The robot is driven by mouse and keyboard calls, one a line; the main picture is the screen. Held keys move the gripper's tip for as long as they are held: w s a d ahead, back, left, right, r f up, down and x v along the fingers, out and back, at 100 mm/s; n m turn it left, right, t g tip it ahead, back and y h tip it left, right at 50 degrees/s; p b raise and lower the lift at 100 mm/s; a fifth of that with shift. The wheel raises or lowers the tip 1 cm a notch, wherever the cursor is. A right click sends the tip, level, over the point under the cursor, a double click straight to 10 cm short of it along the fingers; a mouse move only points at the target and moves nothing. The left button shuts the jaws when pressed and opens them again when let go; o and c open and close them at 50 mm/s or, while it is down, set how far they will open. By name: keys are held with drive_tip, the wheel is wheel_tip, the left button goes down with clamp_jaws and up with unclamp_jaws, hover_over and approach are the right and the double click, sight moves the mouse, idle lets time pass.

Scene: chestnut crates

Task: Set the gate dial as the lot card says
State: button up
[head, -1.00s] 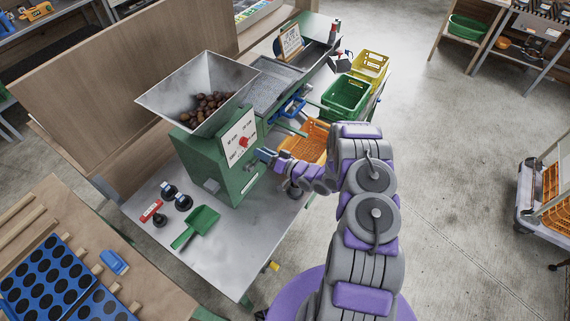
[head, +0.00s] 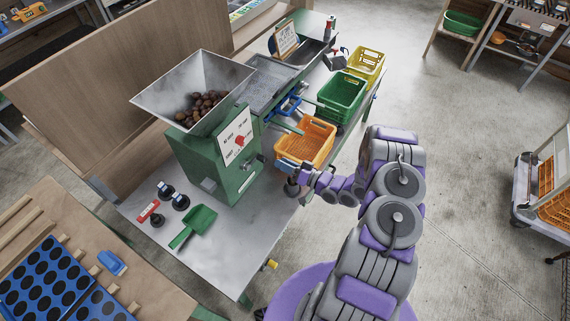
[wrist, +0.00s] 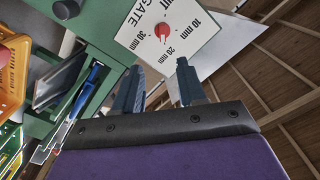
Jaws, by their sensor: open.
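The gate dial is a red knob (head: 239,141) on a white plate (head: 230,150) on the green hopper machine. In the wrist view the red knob (wrist: 163,31) is ahead of the fingers, on a plate marked GATE, SHUT, 10 mm, 20 mm and 30 mm. A small mark on the knob faces the 20 mm to 30 mm side; its exact setting is unclear. My gripper (wrist: 157,82) is open and empty, apart from the knob. In the head view its fingers are small, right of the dial. A card on a stand (head: 287,40), perhaps the lot card, is too small to read.
A steel hopper (head: 192,92) with chestnuts tops the machine. Orange (head: 306,142), green (head: 343,96) and yellow (head: 366,66) crates stand to the right. A green scoop (head: 196,224) and several dark-knobbed items lie on the bench. Open floor lies right of the bench.

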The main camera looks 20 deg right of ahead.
drive_tip(key=m+b, duration=0.2)
drive_tip(key=b, duration=1)
approach(241, 140)
drive_tip(key=x, duration=0.7)
drive_tip(key=shift+w+f, duration=0.25)
drive_tip(key=shift+f, duration=0.2)
clamp_jaws()
